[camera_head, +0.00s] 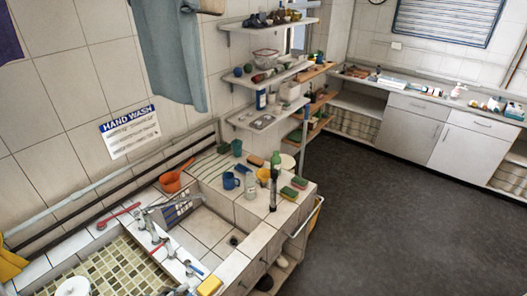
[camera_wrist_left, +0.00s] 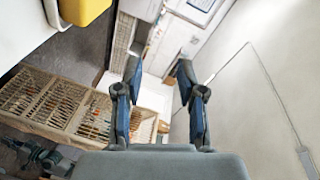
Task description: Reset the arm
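My left gripper (camera_wrist_left: 159,68) shows in the left wrist view with its two blue and dark fingers apart. Nothing is between them, and neither finger touches anything that I can see. I cannot make out either gripper in the head view, and my right gripper is in no view. The head view looks down on a tiled sink (camera_head: 205,232) with a metal tap (camera_head: 150,222).
Mugs, sponges and a green-topped bottle (camera_head: 275,165) crowd the drainboard. An orange pan (camera_head: 172,181) is behind the basin. Wall shelves (camera_head: 268,75) hold small items. Dark floor (camera_head: 400,210) is clear. Slatted crates (camera_wrist_left: 65,105) and a yellow object (camera_wrist_left: 84,10) show in the wrist view.

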